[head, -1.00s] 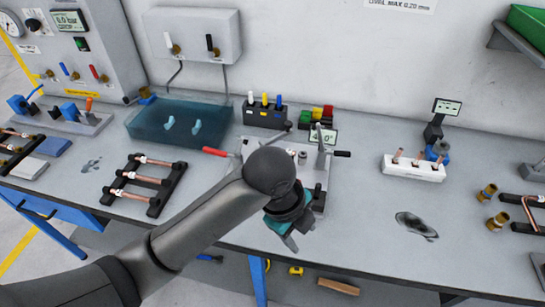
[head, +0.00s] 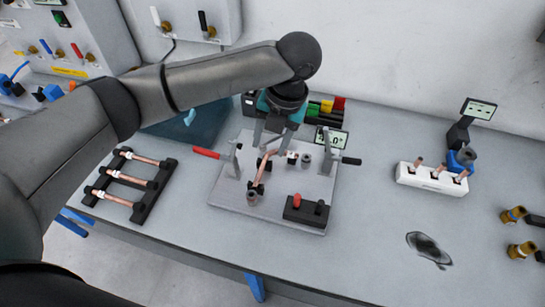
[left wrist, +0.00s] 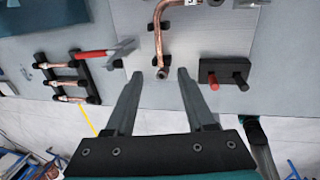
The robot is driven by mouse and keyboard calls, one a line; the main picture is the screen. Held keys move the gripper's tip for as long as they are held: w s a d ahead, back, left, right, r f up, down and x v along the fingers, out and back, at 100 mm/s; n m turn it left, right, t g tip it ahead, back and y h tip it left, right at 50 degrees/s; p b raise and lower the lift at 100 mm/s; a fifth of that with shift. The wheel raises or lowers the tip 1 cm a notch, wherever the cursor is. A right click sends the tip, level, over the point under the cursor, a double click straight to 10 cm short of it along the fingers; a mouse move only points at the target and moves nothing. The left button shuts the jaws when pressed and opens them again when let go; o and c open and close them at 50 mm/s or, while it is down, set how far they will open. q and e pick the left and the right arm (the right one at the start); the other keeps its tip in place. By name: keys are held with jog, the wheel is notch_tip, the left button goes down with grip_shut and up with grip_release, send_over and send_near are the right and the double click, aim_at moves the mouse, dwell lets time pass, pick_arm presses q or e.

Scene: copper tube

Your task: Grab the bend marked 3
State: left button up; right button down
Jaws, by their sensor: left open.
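A bent copper tube (head: 266,170) sits on the grey plate of the bending fixture, with a white tag (head: 292,157) at its right end. The mark on the tag is too small to read for sure. In the left wrist view the bend (left wrist: 158,38) runs up and turns right, with its lower open end between my fingertips in the picture. My left gripper (head: 273,142) is open, pointing down over the bend. I cannot tell whether its fingers touch the tube. My right gripper is not in view.
The fixture has a red-handled lever (head: 207,153) at its left and a black block (head: 306,211) with pegs in front. A black rack (head: 146,205) holds copper tubes to the left. A white block (head: 432,180) with copper stubs stands right. The table between is mostly clear.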

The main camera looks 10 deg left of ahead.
pick_arm(q)
send_over(259, 174)
jog(key=d, duration=0.2)
jog(key=d+x, duration=0.1)
jog(key=x, duration=1.1)
jog(key=shift+c, duration=1.3)
grip_shut()
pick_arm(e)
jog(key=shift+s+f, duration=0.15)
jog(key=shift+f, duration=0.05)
